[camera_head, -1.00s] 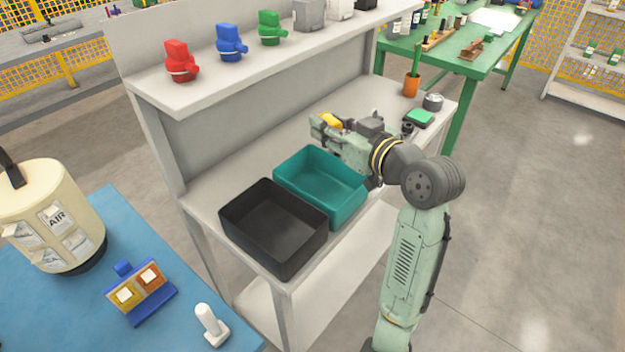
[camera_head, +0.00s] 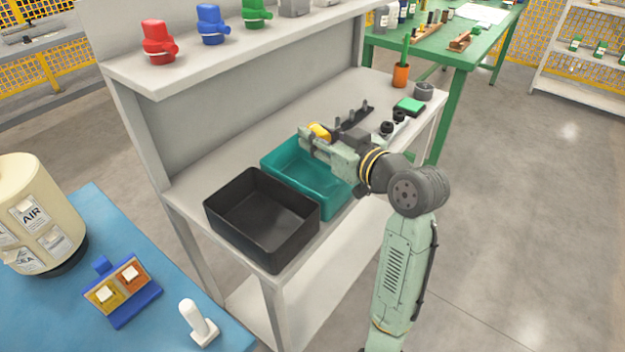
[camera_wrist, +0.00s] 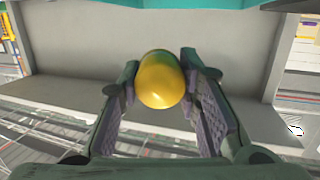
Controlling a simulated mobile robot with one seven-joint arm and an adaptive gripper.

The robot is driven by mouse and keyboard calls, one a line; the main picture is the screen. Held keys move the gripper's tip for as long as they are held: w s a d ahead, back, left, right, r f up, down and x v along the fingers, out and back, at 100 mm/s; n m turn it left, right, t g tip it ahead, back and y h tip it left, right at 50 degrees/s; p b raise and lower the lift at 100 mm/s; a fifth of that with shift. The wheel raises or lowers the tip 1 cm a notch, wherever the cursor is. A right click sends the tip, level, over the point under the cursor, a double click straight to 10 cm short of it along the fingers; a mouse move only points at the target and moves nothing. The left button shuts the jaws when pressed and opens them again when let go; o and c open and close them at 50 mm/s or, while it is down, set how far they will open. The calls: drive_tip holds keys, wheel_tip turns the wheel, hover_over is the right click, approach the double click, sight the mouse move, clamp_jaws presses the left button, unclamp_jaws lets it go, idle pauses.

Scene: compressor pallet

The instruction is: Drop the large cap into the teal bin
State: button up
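The large cap (camera_wrist: 160,82) is yellow and rounded. It sits between the two fingertips of my gripper (camera_wrist: 158,85) in the wrist view, with a finger pad against each side. In the head view the yellow cap (camera_head: 319,131) shows at the tip of my gripper (camera_head: 312,139). The teal bin (camera_head: 290,188) stands open on the grey workbench. My gripper is held above the back right part of this bin, and my arm hides part of its right side. The part of the bin's inside that shows looks empty.
A black bin (camera_head: 262,222) stands just left of the teal bin. Behind my gripper lie a dark rack (camera_head: 352,118) with pegs and small black knobs (camera_head: 387,128). An orange cup (camera_head: 400,75) stands further back. A shelf (camera_head: 200,72) with coloured valves runs above the bench.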

drive_tip(key=o, duration=0.5)
drive_tip(key=v, duration=1.2)
